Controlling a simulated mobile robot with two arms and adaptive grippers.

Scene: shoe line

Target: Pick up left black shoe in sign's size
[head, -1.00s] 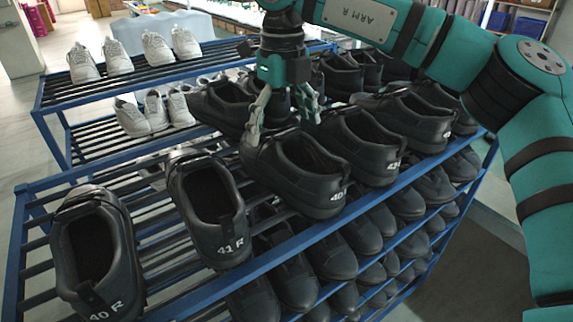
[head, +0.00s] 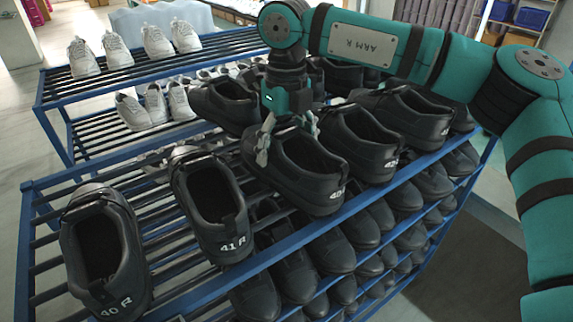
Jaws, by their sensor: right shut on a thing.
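My right gripper (head: 288,143) points down over the black shoe marked 40 (head: 308,185) on the top shelf of the front rack. It is shut on this shoe near the toe end, one finger on each side. The shoe still sits on the rack; the letter after its number is too unclear to read. To its left stand a black shoe marked 41 R (head: 228,238) and one marked 40 R (head: 125,265). Another black shoe (head: 375,155) stands close on its right, its number hard to read. My left gripper and the size sign are not in view.
The blue front rack (head: 25,225) has more black shoes (head: 335,250) on its lower shelves. More black shoes (head: 410,115) stand to the right and behind my gripper. A rear rack (head: 42,95) holds white shoes (head: 155,42). Bare slats show around the two left shoes.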

